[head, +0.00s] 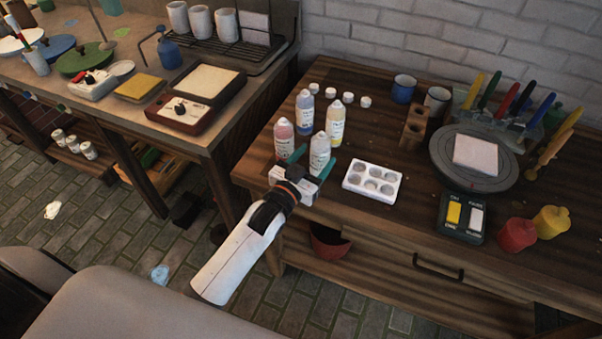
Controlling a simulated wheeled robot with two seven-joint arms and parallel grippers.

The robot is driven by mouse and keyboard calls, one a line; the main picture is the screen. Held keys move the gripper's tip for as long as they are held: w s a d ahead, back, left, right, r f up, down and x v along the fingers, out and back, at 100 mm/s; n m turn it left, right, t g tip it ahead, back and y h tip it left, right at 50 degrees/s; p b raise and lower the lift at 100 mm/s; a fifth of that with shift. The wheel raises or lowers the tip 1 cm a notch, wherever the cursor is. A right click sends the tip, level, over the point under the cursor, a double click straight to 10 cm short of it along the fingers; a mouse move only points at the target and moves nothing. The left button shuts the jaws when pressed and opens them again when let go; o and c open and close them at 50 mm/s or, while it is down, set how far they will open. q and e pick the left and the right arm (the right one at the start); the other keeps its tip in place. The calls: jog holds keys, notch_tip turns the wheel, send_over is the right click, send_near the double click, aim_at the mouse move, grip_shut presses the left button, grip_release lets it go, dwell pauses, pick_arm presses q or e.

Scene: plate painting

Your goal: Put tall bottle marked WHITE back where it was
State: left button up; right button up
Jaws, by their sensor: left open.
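A tall pale bottle (320,150) with a whitish label stands upright near the front left of the right-hand wooden table. Its label is too small to read, but it looks the whitest of the group. My left gripper (312,164) is open, with its teal fingers on either side of this bottle's lower part. I cannot tell whether they touch it. Three similar bottles stand close by: one pinkish (284,140), one bluish (305,112) and one with a yellowish label (335,122). My right gripper is not in view.
Several white caps (348,97) lie behind the bottles. A white paint palette (372,182) lies to their right. Farther right are a wooden block (415,128), two mugs, a turntable (442,153) with a square tile, and a tool rack. Bare tabletop lies between the bottles and the block.

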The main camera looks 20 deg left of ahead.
pick_arm(q)
jog(key=s+a, duration=0.1)
jog(key=s, duration=0.6)
jog(key=shift+a, duration=0.2)
jog(key=s+a+f+g+y, duration=0.15)
jog(key=s+f+g, duration=0.25)
jog(key=s+g, duration=0.5)
jog(key=s+a+f+g+y, duration=0.1)
jog(key=s+f+g+y, duration=0.3)
jog(key=s, duration=0.9)
notch_tip(320, 180, down, 24)
jog(key=s+g+h, duration=0.1)
jog(key=g+h, duration=0.1)
jog(key=s+a+f+g, duration=0.1)
jog(key=s+a+f, duration=0.1)
jog(key=s+f, duration=1.5)
jog(key=shift+s+a+g, duration=0.15)
jog(key=shift+a+g, duration=0.15)
jog(key=shift+a, duration=0.05)
